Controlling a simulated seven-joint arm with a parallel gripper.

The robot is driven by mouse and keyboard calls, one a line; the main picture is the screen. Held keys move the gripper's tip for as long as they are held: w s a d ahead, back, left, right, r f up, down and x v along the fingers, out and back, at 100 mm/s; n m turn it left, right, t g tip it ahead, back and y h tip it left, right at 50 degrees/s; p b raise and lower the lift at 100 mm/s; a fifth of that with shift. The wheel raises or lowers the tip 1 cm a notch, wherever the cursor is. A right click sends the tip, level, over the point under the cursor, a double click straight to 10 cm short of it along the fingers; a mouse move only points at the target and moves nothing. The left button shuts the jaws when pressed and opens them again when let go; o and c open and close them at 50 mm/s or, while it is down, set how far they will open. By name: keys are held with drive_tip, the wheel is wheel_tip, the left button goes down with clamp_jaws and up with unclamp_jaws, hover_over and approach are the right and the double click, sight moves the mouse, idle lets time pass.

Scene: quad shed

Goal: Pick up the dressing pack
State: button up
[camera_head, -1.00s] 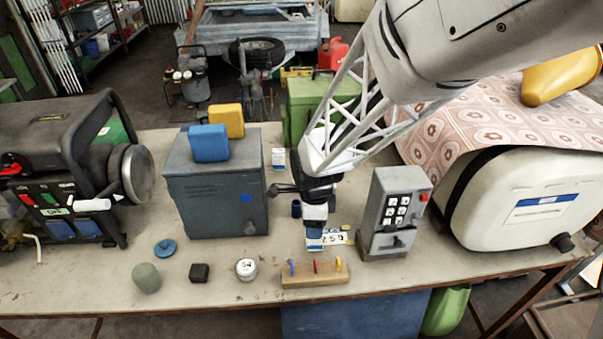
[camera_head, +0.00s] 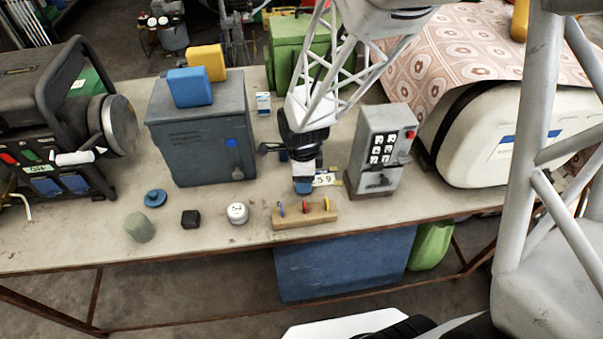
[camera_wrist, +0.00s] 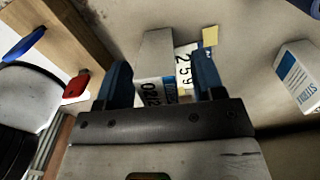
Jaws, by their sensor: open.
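The dressing pack, a small white and blue box (camera_head: 263,103), stands upright on the bench behind my gripper, beside the dark grey metal box. In the wrist view the white pack with blue print (camera_wrist: 298,75) is at the right, outside the fingers.
A wooden rack with coloured hooks (camera_head: 305,217) lies in front of my gripper. A number plate (camera_head: 327,179) lies beside it. The keypad box (camera_head: 381,150) stands right, the dark grey metal box (camera_head: 200,140) left. Small items lie front left.

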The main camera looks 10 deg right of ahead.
drive_tip(key=c, duration=1)
drive_tip(key=shift+r, duration=0.2)
wheel_tip(320, 180, up, 18)
drive_tip(key=shift+f, duration=0.2)
idle(0.7)
